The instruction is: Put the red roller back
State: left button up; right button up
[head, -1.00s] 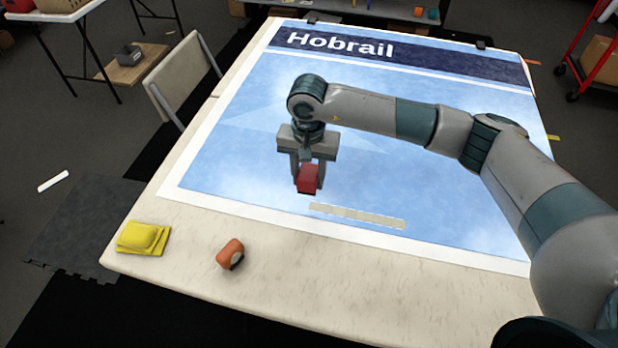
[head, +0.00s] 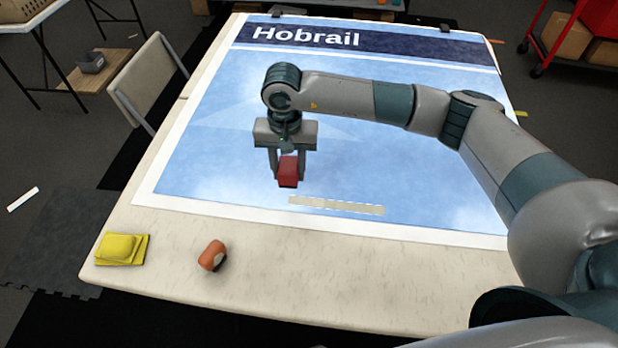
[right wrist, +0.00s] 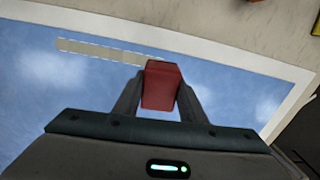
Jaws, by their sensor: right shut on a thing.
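My right gripper (head: 287,168) is shut on a small red block-like thing (head: 288,176), which I take to be the red roller. It hangs between the two fingers over the blue printed sheet. In the right wrist view the red roller (right wrist: 161,85) sits between the fingertips (right wrist: 158,100). I cannot tell its exact height above the sheet. A pale strip (head: 336,205) lies on the sheet just to the right and nearer. My left gripper is not in view.
The large blue "Hobrail" sheet (head: 400,150) covers most of the cream table (head: 330,270). A yellow pad (head: 121,249) and an orange rounded thing (head: 212,255) lie at the near left. The near right tabletop is clear. A chair (head: 148,82) stands left.

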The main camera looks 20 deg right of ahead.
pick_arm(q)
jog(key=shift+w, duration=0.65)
pick_arm(e)
jog(key=s+d+r+n, duration=0.4)
jog(key=s+d+r, duration=0.4)
jog(key=s+r, duration=0.2)
jog(key=shift+s+d+r, duration=0.25)
jog(key=shift+s+d, duration=0.15)
jog(key=shift+s, duration=0.45)
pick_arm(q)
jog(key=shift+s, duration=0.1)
